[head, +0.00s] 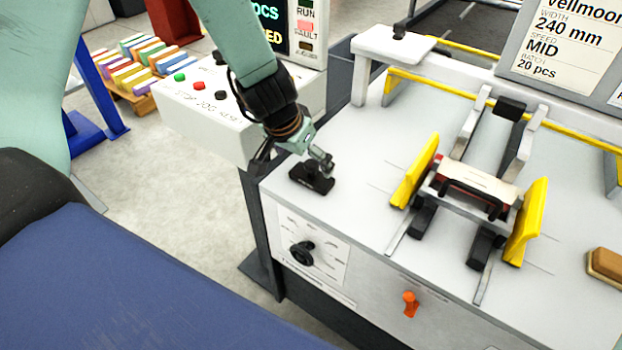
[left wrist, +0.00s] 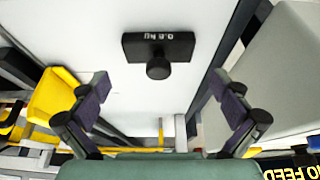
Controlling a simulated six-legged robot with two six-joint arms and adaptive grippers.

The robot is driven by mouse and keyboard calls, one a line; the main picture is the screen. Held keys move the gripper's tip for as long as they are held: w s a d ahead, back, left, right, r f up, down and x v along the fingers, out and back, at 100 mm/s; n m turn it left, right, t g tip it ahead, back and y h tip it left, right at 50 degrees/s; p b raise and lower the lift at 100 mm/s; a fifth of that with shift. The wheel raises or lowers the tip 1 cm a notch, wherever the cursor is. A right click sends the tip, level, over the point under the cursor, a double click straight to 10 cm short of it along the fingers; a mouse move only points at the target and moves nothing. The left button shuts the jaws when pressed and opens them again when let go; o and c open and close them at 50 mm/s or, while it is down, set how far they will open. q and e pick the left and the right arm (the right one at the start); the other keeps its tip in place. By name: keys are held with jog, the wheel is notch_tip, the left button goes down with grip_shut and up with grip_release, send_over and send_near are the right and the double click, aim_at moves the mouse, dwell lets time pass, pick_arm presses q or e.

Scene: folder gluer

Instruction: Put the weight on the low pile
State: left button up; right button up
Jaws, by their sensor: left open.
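The weight (head: 312,178) is a small black block with a knob on top. It sits on the near left corner of the machine's pale top. In the left wrist view the weight (left wrist: 158,48) shows a white marking and lies ahead of the fingers. My left gripper (head: 292,150) is just above and beside the weight, open. In the left wrist view its fingers (left wrist: 160,88) are spread wide with nothing between them. A low pile (head: 475,180) of pale and red pieces lies between two yellow side guides, partly hidden by a black bar. My right gripper is not in view.
The yellow guides (head: 415,172) stand on the machine top right of the weight. A white control box (head: 205,100) with buttons is behind my left arm. A dial (head: 302,252) and an orange switch (head: 410,303) are on the front panel. A brown block (head: 605,265) lies far right.

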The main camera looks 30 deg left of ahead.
aim_at(307, 168)
pick_arm(q)
jog(key=shift+w+f, duration=0.25)
jog(key=shift+f, duration=0.2)
jog(key=shift+d, duration=0.2)
jog(key=shift+d+f+b, duration=0.15)
jog(key=shift+f+b, duration=0.35)
jog(key=shift+b, duration=0.25)
jog(key=b+x, duration=0.1)
jog(key=x, duration=0.1)
jog(key=b+x, duration=0.1)
jog(key=x, duration=0.1)
jog(key=shift+s+a+b, duration=0.1)
jog(key=shift+a+b, duration=0.2)
jog(key=shift+b, duration=0.05)
jog(key=shift+d+f, duration=0.1)
jog(key=shift+d+r, duration=0.1)
jog(key=shift+r, duration=0.15)
jog(key=shift+s, duration=0.15)
jog(key=shift+c, duration=0.6)
jog(key=shift+a, duration=0.2)
jog(key=c, duration=0.3)
jog(key=shift+d, duration=0.1)
jog(key=c, duration=1)
